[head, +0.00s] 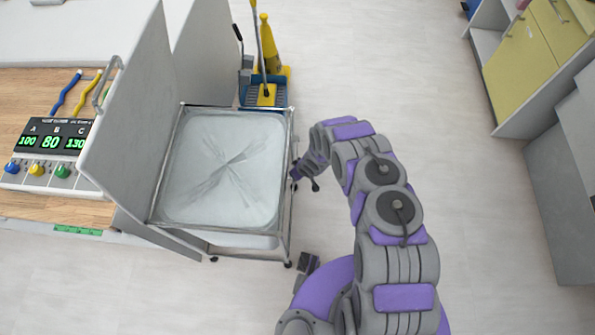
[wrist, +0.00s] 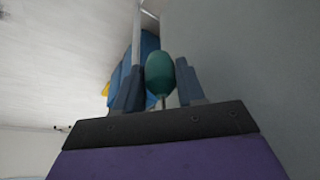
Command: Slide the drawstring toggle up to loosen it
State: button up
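A dark green rounded piece (wrist: 160,74), which looks like the drawstring toggle, shows in the wrist view with a thin pale cord or pin below it. My gripper (wrist: 160,84) has its two grey fingers apart, one on each side of this piece. Only slim gaps, if any, show between fingers and piece, so I cannot tell whether they touch it. In the head view my gripper (head: 302,179) is beside the right edge of the metal-framed cart. The green piece cannot be made out there.
The cart (head: 225,170) holds a pale, creased bag-like liner. A grey panel (head: 135,115) stands left of it. A yellow and blue cleaning set (head: 267,80) stands behind. A console (head: 50,150) is on the wooden table. Floor at right is clear up to yellow-fronted cabinets (head: 520,67).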

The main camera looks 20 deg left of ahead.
jog(key=shift+a, duration=0.1)
grip_shut()
notch_tip(320, 180, up, 12)
jog(key=p, duration=0.8)
jog(key=shift+r, duration=0.25)
jog(key=shift+o, duration=2)
grip_release()
jog(key=shift+f, duration=0.1)
jog(key=p+v, duration=0.4)
jog(key=v, duration=1.3)
